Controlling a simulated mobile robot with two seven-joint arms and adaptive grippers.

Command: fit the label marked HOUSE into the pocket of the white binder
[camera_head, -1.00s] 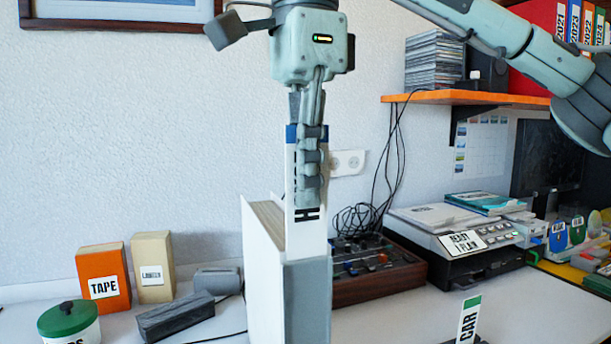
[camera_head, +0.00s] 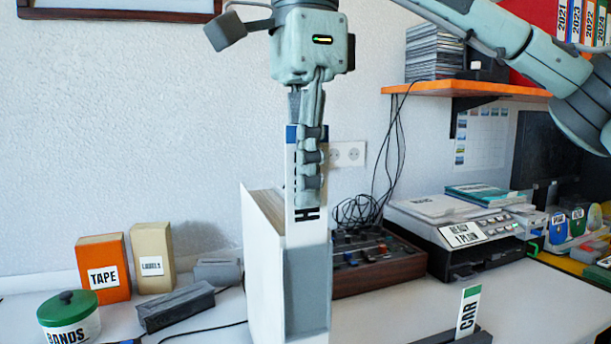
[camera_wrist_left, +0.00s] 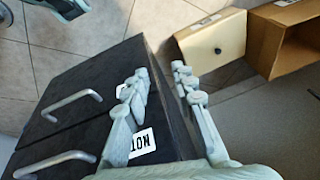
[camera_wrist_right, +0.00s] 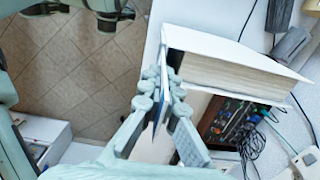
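My right gripper (camera_head: 311,165) is shut on the HOUSE label (camera_head: 307,225), a white upright strip with a blue top end. Only the letter H shows; the fingers cover the rest. The white binder (camera_head: 262,270) stands upright on the table with its grey-fronted spine pocket (camera_head: 307,290) facing me. The label stands along the upper spine, and its lower end meets the pocket's top edge, apparently inside it. In the right wrist view the label (camera_wrist_right: 160,112) is edge-on between the fingers, beside the binder (camera_wrist_right: 215,42). My left gripper (camera_wrist_left: 160,82) is open and empty, above a dark drawer cabinet.
A CAR label (camera_head: 468,311) stands in a dark holder at the right. The TAPE box (camera_head: 103,268), a tan box (camera_head: 152,257), a BANDS tin (camera_head: 68,317) and a grey block (camera_head: 176,307) are left of the binder. A control box (camera_head: 375,265) sits behind it.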

